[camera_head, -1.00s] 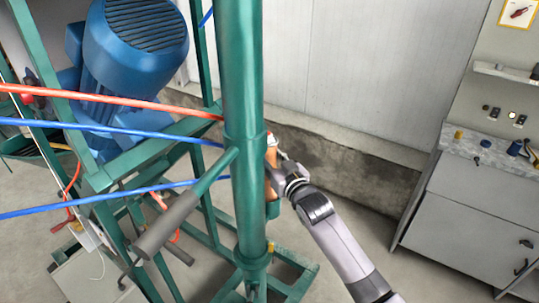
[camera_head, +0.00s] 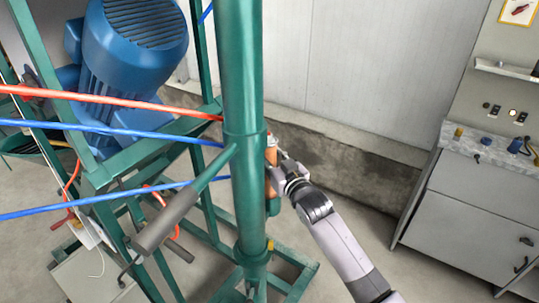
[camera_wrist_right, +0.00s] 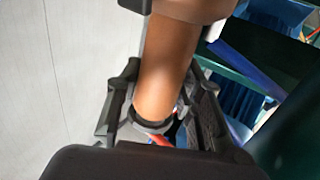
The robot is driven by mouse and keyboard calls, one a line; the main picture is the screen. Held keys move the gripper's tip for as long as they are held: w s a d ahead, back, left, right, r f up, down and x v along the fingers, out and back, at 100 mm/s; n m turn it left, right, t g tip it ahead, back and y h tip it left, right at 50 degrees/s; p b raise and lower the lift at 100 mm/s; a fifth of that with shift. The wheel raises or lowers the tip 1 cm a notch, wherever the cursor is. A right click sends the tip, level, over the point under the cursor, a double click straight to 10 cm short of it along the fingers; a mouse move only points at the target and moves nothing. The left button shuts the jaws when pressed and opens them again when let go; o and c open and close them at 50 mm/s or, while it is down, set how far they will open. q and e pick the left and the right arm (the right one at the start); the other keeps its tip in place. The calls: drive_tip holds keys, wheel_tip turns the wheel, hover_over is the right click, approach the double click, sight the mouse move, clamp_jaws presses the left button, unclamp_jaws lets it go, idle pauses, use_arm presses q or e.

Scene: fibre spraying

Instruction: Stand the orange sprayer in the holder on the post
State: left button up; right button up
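The orange sprayer (camera_head: 271,152) is upright at the right side of the thick green post (camera_head: 243,90). My right gripper (camera_head: 281,172) reaches it from the right and looks shut on it. In the right wrist view the orange body (camera_wrist_right: 167,70) lies between the two fingers (camera_wrist_right: 160,100), with a dark ring at its far end. A short green piece (camera_head: 273,207), which looks like the holder, is on the post just below the sprayer. Whether the sprayer's lower end is inside it is hidden by my gripper and the post. My left gripper is out of view.
A blue motor (camera_head: 138,40) sits in the green frame at left. A red hose (camera_head: 110,99) and blue hoses cross to the post. A grey handle (camera_head: 168,222) sticks out in front. A grey cabinet (camera_head: 465,210) stands at right. The floor between is clear.

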drive_tip(key=o, duration=0.4)
drive_tip(key=shift+s, duration=0.1)
drive_tip(key=shift+o, duration=0.3)
